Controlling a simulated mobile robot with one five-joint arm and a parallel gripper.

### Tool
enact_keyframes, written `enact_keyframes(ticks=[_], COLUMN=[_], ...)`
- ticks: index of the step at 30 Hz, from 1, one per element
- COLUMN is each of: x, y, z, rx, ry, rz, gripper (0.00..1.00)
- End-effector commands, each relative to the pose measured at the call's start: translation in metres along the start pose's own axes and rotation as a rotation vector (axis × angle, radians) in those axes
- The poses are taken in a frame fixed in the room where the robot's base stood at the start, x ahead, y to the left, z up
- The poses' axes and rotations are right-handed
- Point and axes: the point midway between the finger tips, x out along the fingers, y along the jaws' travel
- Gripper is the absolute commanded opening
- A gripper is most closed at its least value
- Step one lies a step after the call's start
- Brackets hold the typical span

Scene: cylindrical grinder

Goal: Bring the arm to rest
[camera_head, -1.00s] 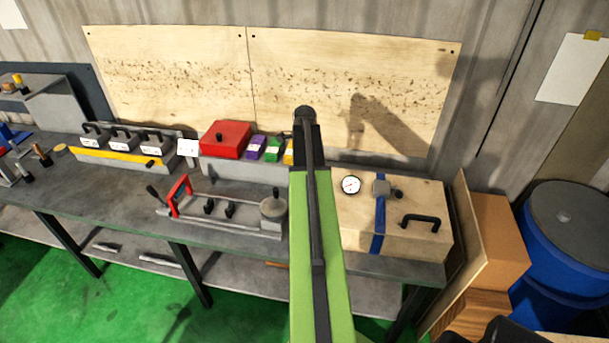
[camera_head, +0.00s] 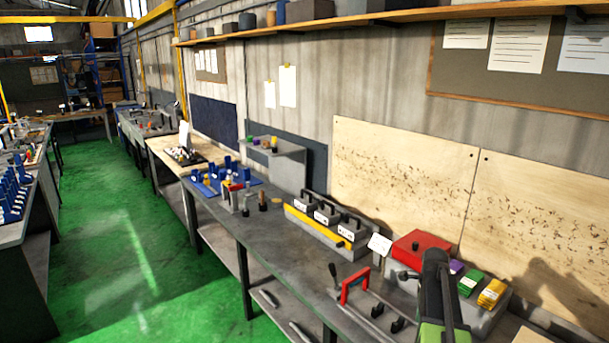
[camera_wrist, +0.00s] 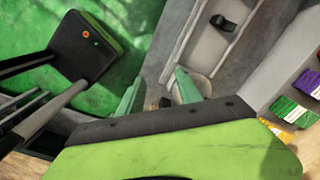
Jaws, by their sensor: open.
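My arm (camera_head: 437,295) shows at the lower right of the head view, in front of the bench with the red box; my gripper's fingers cannot be made out there. In the wrist view my gripper (camera_wrist: 158,90) has two pale green fingers set apart, with nothing held between them. A grey fixture (camera_wrist: 213,50) with a round disc lies beyond the fingers in that view. The distance between fingers and fixture is hard to tell.
The bench (camera_head: 290,240) bears a red-handled fixture (camera_head: 355,285), a grey rack with a yellow strip (camera_head: 315,228), a red box (camera_head: 420,249) and small coloured packs (camera_head: 490,293). A shelf (camera_head: 400,18) runs above. The green floor aisle (camera_head: 130,260) at left is clear.

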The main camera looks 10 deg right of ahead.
Motion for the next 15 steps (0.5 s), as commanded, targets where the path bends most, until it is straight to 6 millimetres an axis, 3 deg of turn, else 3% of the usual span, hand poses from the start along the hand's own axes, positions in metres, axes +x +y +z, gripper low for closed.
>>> enact_keyframes(ticks=[1,6,9,12,15], x=[0.031,0.076,0.098,0.118,0.127], y=[0.012,0.062,0.101,0.144,0.181], z=[0.046,0.174,0.230,0.274,0.295], rx=[-0.084,-0.464,-0.736,-1.044,-1.369], ry=[0.000,0.000,0.000,0.000,0.000], rz=[0.000,0.000,-0.001,-0.001,-0.001], gripper=[0.42,0.42,0.42,0.42,0.42])
